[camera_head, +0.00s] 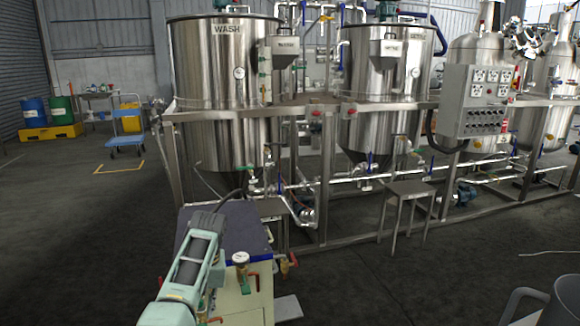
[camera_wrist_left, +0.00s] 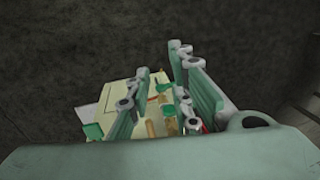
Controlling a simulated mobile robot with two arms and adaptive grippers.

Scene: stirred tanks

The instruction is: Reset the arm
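My left arm comes in at the bottom left of the head view, pale green with a dark grey inlay. My left gripper (camera_head: 214,280) is low beside a small cart, mostly hidden by the arm. In the left wrist view the two fingers of my left gripper (camera_wrist_left: 160,62) stand apart with a clear gap and nothing held between them. Behind the fingers lies the cream body of the cart (camera_wrist_left: 120,92) with green and brass fittings. My right gripper does not show.
The cart (camera_head: 256,240) has a dark top, a gauge (camera_head: 240,259) and valves. Beyond it stand the steel WASH tank (camera_head: 205,105), a second tank (camera_head: 378,95), a control box (camera_head: 480,100) and a small steel stand (camera_head: 409,189). Dark floor is free at the left and front right.

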